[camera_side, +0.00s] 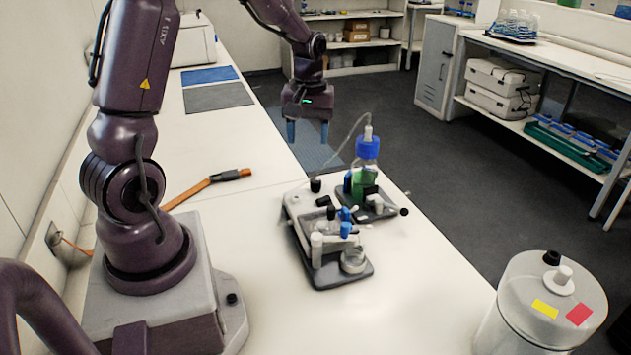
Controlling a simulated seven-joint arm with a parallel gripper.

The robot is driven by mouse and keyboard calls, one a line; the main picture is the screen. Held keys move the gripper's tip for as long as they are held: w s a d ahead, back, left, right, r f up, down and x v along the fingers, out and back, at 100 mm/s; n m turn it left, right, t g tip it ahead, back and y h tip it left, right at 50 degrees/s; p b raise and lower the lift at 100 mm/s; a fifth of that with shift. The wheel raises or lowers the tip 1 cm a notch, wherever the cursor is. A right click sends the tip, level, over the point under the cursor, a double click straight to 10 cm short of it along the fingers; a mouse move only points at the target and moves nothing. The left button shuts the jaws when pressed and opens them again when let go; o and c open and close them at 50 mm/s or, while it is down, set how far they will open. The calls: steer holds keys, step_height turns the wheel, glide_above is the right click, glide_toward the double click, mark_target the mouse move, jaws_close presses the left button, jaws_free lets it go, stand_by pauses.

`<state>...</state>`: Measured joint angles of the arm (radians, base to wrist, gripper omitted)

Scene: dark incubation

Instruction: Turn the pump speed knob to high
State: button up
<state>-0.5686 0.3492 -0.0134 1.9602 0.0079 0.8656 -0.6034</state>
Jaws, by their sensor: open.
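A small light-coloured apparatus (292,206) on a dark base stands near the right edge of the white bench. A black knob (316,185) sits upright at its back corner. Another black round knob (403,211) sticks out at the right end of the neighbouring dark tray. I cannot tell which one is the pump speed knob, and no speed marks are readable. My gripper (308,132) hangs with its blue fingers pointing down, behind and above the apparatus in the picture. The fingers are apart with nothing between them, and touch neither knob.
A bottle (367,150) with a blue cap, green liquid and a thin tube stands right behind the apparatus. Blue-topped parts and a glass dish (353,260) crowd its front. An orange-and-black tool (232,175) lies left. A white canister (541,305) stands front right.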

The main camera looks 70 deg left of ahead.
mark_target(315, 180)
steer(key=w+a+f+n, duration=0.4)
steer(key=a+n, duration=0.1)
steer(key=n, duration=0.3)
steer(key=shift+m, duration=0.3)
steer(key=f, duration=1.1)
steer(key=shift+s+f, duration=0.25)
steer(key=shift+f, duration=0.15)
steer(key=shift+c, duration=0.4)
steer(key=c, duration=0.8)
steer(key=shift+c, duration=0.2)
